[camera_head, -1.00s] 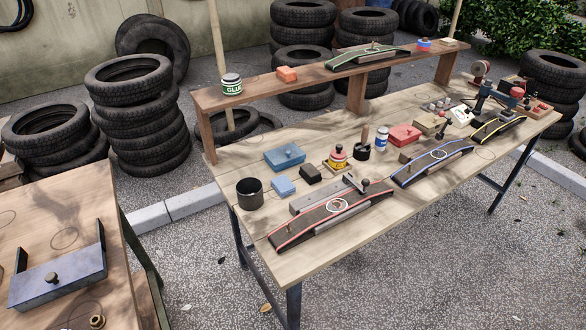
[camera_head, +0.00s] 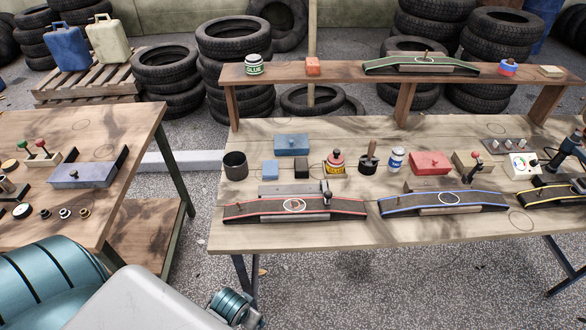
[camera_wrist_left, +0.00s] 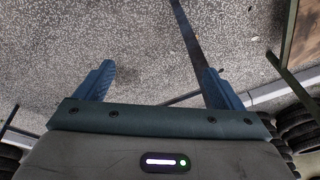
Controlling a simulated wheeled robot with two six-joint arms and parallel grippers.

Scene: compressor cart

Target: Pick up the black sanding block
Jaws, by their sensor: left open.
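The black sanding block (camera_head: 301,168) is a small dark block on the wooden workbench (camera_head: 330,238) in the head view. In the head view, parts of my arm fill the lower left, below the bench, away from the block. My right gripper is not in view.
A black cup (camera_head: 235,166) and a blue box (camera_head: 291,144) stand near the block. A red-edged curved board (camera_head: 250,209) and a grey bar lie in front of it. A raised shelf (camera_head: 340,73) runs behind. Another table (camera_head: 120,208) stands left, across a gap.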

